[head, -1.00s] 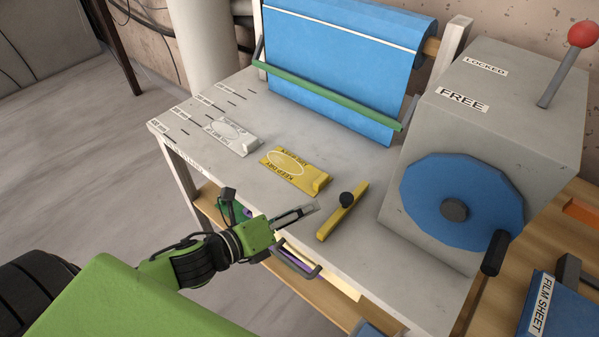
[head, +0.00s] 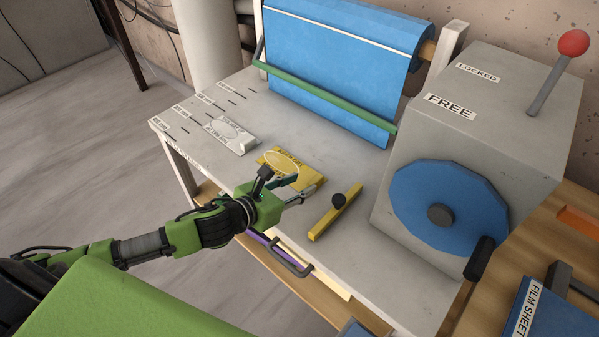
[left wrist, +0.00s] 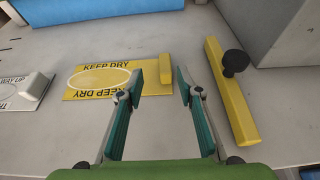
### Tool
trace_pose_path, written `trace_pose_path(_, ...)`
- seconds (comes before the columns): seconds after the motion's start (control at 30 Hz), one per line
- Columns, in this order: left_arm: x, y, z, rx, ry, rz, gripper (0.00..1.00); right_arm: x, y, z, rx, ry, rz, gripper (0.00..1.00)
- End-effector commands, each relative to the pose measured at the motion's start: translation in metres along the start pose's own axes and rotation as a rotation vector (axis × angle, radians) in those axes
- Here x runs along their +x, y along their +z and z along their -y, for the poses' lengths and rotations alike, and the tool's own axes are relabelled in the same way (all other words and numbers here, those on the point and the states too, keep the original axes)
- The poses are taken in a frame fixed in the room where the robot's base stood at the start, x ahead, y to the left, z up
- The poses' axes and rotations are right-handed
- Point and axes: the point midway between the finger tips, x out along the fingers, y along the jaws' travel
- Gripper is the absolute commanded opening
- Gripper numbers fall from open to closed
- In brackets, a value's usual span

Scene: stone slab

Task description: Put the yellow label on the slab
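The yellow label (head: 275,160), printed KEEP DRY with a pale oval and a raised tab at one end, lies flat on the grey slab (head: 330,248). In the left wrist view the yellow label (left wrist: 90,83) is left of centre, its raised tab (left wrist: 165,69) just ahead of the fingers. My left gripper (head: 303,184) is over the slab at the label's near edge; its fingers (left wrist: 160,92) stand apart with nothing between them. In the head view it covers part of the label. My right gripper is not in view.
A white label (head: 230,135) lies left of the yellow one. A yellow bar with a black knob (head: 335,213) lies to the right. A grey box with a blue wheel (head: 440,202) stands right, a blue film roll (head: 335,70) behind. Bare slab lies between bar and film.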

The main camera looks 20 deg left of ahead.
Motion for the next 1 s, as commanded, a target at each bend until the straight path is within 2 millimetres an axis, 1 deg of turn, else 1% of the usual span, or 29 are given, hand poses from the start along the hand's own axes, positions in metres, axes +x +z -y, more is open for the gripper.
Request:
trace_pose_path(0.03,0.006,0.001,0.000,-0.002,0.000,0.001,0.33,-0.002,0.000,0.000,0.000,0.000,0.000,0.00)
trace_pose_path(0.1,0.011,0.001,0.001,-0.001,0.000,0.001,0.33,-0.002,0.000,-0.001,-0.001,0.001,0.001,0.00)
trace_pose_path(0.27,0.018,0.002,0.002,-0.001,-0.001,0.000,0.33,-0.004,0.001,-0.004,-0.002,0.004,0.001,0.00)
trace_pose_path(0.47,0.043,0.006,0.009,-0.005,-0.002,0.001,0.33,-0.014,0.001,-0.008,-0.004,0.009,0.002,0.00)
trace_pose_path(0.6,0.059,0.004,0.009,-0.002,0.000,0.000,0.33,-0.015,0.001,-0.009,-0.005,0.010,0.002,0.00)
trace_pose_path(0.73,0.065,0.004,0.009,-0.001,-0.001,0.000,0.33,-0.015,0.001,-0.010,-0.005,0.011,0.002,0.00)
trace_pose_path(0.93,0.065,0.003,0.009,-0.001,-0.002,0.000,0.33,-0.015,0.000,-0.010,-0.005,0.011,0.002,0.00)
trace_pose_path(0.97,0.065,0.003,0.009,-0.001,-0.001,0.000,0.28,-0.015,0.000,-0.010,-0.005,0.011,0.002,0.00)
trace_pose_path(1.0,0.065,0.003,0.009,-0.001,-0.001,0.000,0.18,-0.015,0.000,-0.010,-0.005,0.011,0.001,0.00)
